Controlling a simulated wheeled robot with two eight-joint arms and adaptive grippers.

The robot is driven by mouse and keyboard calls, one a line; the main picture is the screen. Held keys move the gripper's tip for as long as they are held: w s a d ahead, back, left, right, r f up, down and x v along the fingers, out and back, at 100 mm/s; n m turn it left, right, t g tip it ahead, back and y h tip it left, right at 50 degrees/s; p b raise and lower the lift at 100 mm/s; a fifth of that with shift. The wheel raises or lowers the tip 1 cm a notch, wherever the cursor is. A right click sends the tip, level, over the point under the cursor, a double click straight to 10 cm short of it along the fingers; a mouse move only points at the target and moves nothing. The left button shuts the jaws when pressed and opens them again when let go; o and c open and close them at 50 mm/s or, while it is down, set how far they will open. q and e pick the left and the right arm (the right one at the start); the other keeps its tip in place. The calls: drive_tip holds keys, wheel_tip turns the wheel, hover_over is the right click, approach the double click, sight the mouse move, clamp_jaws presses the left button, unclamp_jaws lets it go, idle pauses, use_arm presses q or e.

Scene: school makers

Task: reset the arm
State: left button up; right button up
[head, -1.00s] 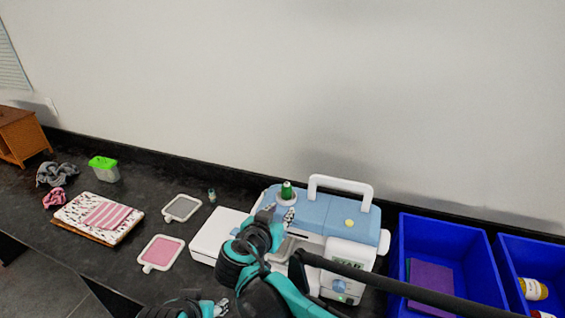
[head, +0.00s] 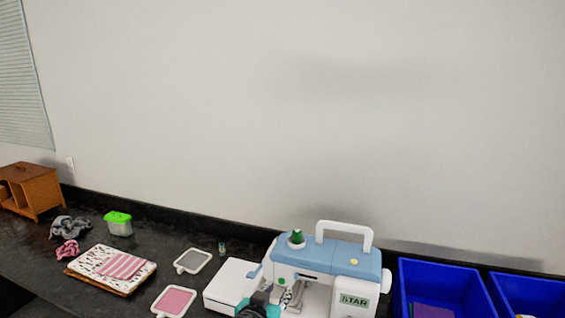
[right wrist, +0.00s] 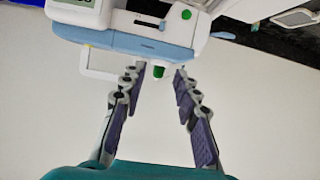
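My right gripper (head: 286,297) shows at the bottom edge of the head view, in front of the sewing machine's left part. In the right wrist view its two purple-padded fingers (right wrist: 160,78) are apart with nothing held between them. The white and blue sewing machine (head: 340,260) stands on the counter; it also shows at the top of the right wrist view (right wrist: 150,42). Its green thread spool (head: 297,237) is upright on top. My left gripper is out of view.
Blue bins (head: 402,290) stand right of the machine. To the left are a pink-filled frame (head: 174,300), a grey-filled frame (head: 192,261), folded fabric (head: 122,265), a green-lidded container (head: 118,224) and a wooden cabinet (head: 32,190).

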drive_tip(key=s+d+f+n+g+y, duration=0.1)
drive_tip(key=s+d+f+g, duration=0.2)
drive_tip(key=d, duration=0.4)
drive_tip(key=s+d+f+g, duration=0.1)
drive_tip(key=s+d+f, duration=0.1)
drive_tip(key=s+d, duration=0.35)
drive_tip(key=s+d+f+n+g+y, duration=0.1)
drive_tip(key=s+d+f, duration=0.4)
drive_tip(key=s, duration=0.5)
drive_tip(key=shift+s+d+f+n+g+y, duration=0.25)
drive_tip(key=shift+d+n+y, duration=0.45)
drive_tip(key=shift+d+y, duration=0.35)
